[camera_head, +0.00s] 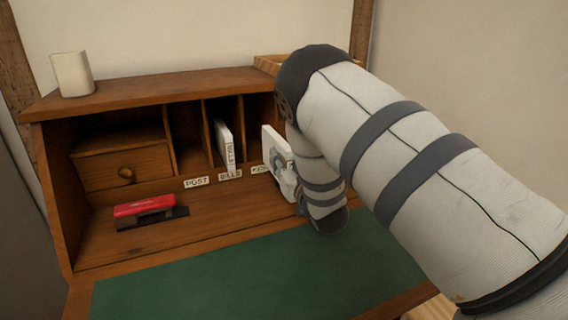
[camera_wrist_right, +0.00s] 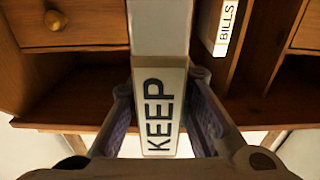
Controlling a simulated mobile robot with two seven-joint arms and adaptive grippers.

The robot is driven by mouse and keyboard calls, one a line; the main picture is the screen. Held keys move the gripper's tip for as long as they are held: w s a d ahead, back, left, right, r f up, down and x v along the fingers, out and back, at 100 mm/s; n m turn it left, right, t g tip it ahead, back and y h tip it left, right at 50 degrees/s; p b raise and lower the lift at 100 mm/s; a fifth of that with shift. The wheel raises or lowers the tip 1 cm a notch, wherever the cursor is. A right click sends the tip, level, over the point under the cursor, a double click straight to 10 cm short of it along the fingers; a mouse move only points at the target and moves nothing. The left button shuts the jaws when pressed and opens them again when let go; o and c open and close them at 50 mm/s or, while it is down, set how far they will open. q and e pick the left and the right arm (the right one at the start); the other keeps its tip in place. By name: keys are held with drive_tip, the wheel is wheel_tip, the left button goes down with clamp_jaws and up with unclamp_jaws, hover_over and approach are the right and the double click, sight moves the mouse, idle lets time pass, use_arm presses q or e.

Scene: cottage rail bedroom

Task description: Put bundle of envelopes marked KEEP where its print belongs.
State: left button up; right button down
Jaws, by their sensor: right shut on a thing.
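The white bundle of envelopes marked KEEP (camera_wrist_right: 160,118) is upright between the fingers of my right gripper (camera_wrist_right: 160,125), which is shut on it. In the head view the bundle (camera_head: 270,143) stands at the right of the desk's pigeonholes, partly hidden by my right gripper (camera_head: 286,165). The printed KEEP label (camera_head: 260,169) on the desk edge is close beside the bundle and partly covered by it. How far the bundle reaches into the slot cannot be told. My left gripper is not in view.
A BILLS bundle (camera_head: 224,145) stands in the slot above the BILLS label (camera_head: 230,174). The slot above the POST label (camera_head: 196,182) looks empty. A red and black object (camera_head: 146,210) lies on the desk's left. A white cup (camera_head: 72,74) stands on top. The green mat (camera_head: 220,279) is clear.

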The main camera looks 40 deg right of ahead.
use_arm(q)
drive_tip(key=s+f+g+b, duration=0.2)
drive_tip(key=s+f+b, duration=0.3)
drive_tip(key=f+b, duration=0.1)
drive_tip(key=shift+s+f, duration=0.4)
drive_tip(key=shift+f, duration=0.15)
use_arm(e)
drive_tip(key=f+x, duration=0.1)
drive_tip(key=x, duration=1.4)
drive_tip(key=shift+w+f, duration=0.35)
drive_tip(key=c, duration=1.4)
unclamp_jaws()
